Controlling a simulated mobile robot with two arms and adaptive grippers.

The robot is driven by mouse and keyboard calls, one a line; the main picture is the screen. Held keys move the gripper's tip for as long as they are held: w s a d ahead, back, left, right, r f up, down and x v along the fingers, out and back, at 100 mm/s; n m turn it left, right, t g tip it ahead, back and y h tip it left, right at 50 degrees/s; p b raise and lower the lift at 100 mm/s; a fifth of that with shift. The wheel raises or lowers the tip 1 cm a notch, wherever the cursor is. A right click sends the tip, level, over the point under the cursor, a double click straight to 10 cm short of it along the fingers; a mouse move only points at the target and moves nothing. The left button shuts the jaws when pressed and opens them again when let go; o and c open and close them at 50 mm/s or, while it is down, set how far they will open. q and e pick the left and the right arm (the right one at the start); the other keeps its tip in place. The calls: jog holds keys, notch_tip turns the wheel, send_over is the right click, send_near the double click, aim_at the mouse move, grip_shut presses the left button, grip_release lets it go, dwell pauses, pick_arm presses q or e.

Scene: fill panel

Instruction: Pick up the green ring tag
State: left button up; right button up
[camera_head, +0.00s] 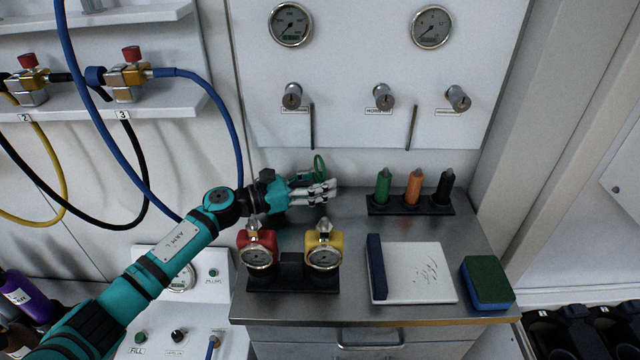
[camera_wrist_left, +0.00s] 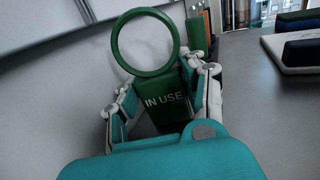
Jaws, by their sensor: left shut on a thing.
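The green ring tag (camera_head: 319,165) is at my left gripper (camera_head: 325,190), above the back left of the metal counter. In the left wrist view the green ring tag (camera_wrist_left: 162,95) shows its round ring upright at the top and a block below marked "IN USE". The white and teal fingers of the left gripper (camera_wrist_left: 165,95) are shut on that block from both sides. In the head view the fingers hide most of the block. Whether its lower edge touches the counter cannot be told. My right gripper is not in view.
A black holder with green, orange and black markers (camera_head: 414,188) stands right of the gripper. Red and yellow gauge units (camera_head: 291,258) stand in front. A white pad (camera_head: 420,272) and a green-blue sponge (camera_head: 487,282) lie front right. The panel with gauges and knobs (camera_head: 350,70) rises behind.

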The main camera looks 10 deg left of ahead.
aim_at(318, 178)
pick_arm(q)
jog(key=shift+r, duration=0.7)
notch_tip(318, 178, up, 2)
jog(key=shift+a+r+b, duration=0.1)
jog(key=shift+a+b, duration=0.05)
jog(key=shift+b, duration=0.15)
jog(key=b+v, duration=0.4)
jog(key=v, duration=1.3)
jog(key=shift+s+a+b, duration=0.25)
jog(key=shift+s+b, duration=0.05)
jog(key=shift+s, duration=0.05)
